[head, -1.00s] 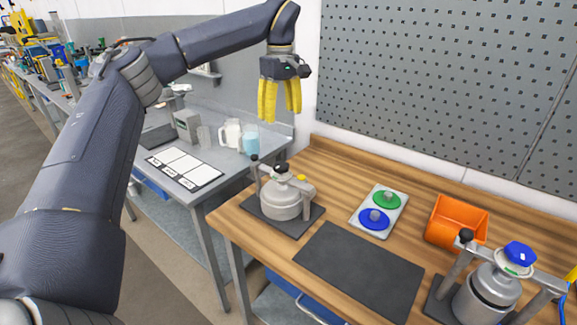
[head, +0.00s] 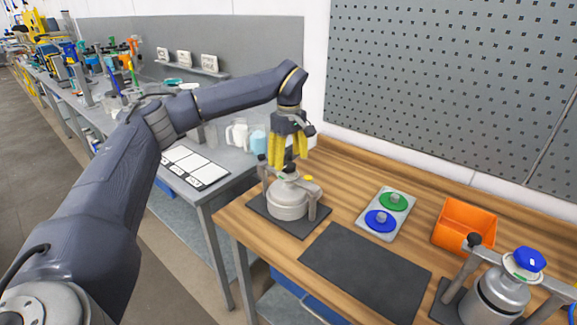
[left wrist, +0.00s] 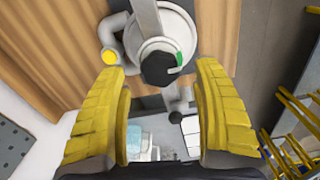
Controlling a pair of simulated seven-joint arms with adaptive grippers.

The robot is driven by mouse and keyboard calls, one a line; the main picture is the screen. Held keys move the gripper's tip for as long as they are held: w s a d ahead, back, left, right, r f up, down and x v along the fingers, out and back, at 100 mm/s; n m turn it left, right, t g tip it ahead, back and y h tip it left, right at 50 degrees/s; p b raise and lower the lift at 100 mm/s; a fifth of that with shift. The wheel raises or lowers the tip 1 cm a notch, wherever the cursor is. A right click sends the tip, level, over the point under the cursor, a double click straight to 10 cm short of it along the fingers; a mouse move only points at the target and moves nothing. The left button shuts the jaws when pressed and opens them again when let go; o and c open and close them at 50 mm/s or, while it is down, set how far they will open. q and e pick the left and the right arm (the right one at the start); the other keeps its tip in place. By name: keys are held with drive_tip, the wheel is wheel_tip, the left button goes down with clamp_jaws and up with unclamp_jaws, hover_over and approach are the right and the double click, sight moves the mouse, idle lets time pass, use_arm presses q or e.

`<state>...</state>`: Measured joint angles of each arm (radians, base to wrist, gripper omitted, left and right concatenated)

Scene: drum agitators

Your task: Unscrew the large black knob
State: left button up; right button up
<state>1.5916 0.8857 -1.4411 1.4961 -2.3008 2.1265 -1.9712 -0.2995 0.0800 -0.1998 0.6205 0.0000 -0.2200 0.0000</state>
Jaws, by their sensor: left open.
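The large black knob (head: 289,168) sits on top of the left grey drum agitator (head: 288,200), which stands on a dark mat on the wooden table. In the left wrist view the black knob (left wrist: 160,68) shows clearly, with a green mark at its edge. My left gripper (head: 288,152) is open, its yellow fingers pointing down just above the knob. In the left wrist view the knob lies between and beyond the fingers, and contact cannot be told. My right gripper is not in view.
A yellow knob (head: 309,178) sits on the agitator's side arm. A tray with green and blue discs (head: 402,225), an empty dark mat (head: 365,270), an orange bin (head: 466,222) and a second agitator with a blue knob (head: 529,259) stand to the right. A pegboard rises behind.

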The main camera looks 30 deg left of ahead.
sight(288, 173)
use_arm(q)
drive_tip(key=shift+f, duration=1.35)
drive_tip(key=shift+c, duration=0.5)
drive_tip(key=c, duration=1.2)
